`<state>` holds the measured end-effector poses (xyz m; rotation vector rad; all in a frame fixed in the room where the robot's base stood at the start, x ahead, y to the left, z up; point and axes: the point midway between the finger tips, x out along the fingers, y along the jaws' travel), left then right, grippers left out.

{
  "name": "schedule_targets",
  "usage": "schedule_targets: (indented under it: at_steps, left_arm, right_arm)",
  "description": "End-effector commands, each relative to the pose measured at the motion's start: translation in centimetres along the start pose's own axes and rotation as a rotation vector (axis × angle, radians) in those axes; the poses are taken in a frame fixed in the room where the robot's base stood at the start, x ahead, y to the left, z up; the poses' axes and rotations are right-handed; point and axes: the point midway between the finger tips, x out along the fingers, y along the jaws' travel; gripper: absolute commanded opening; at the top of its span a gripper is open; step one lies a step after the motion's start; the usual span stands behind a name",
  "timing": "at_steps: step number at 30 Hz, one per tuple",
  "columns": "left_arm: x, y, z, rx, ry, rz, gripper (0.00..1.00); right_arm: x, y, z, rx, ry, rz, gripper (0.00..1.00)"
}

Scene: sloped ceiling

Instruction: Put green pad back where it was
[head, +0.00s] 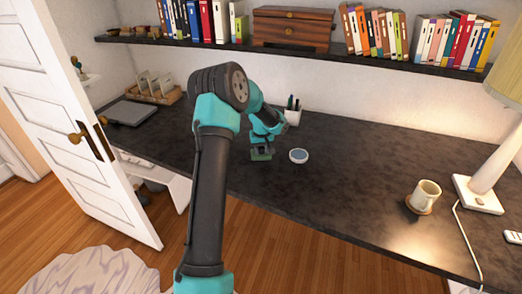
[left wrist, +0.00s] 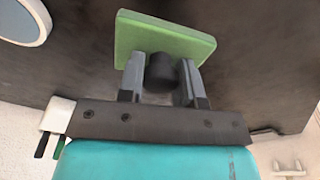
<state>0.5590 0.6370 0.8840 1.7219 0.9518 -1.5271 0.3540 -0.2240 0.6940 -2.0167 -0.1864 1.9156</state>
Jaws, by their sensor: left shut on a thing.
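My left gripper (head: 261,146) reaches down over the dark desk (head: 345,185), left of a small round white dish with a blue-grey middle (head: 299,156). It is shut on the green pad (head: 261,156), which sits at its fingertips near the desk surface. I cannot tell whether the pad touches the desk. In the left wrist view the green pad (left wrist: 165,38) lies flat across the ends of the two grey fingers (left wrist: 160,80), with a dark rounded part between them. The dish (left wrist: 22,20) shows at the top left there. My right gripper is not in view.
A white pen cup (head: 291,116) stands behind the gripper against the wall. A mug on a coaster (head: 425,195) and a lamp (head: 478,193) stand at the right. A grey tablet (head: 131,112) and wooden organizer (head: 156,91) are at the left. A shelf (head: 350,57) runs above.

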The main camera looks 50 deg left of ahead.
Motion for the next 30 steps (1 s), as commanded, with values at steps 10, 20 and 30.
schedule_targets:
  at_steps: [10, 20, 30]
  left_arm:
    - [0.8, 0.6, -3.6, 0.000, 0.002, 0.001, 0.10]
    - [0.8, 0.6, -3.7, 0.000, 0.001, 0.001, 0.10]
    - [4.1, 0.7, -3.8, 0.000, -0.002, 0.000, 0.10]
  right_arm:
    - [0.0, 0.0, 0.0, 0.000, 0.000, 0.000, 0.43]
    - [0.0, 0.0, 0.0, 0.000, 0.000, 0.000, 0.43]
    - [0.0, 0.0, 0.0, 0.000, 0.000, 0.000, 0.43]
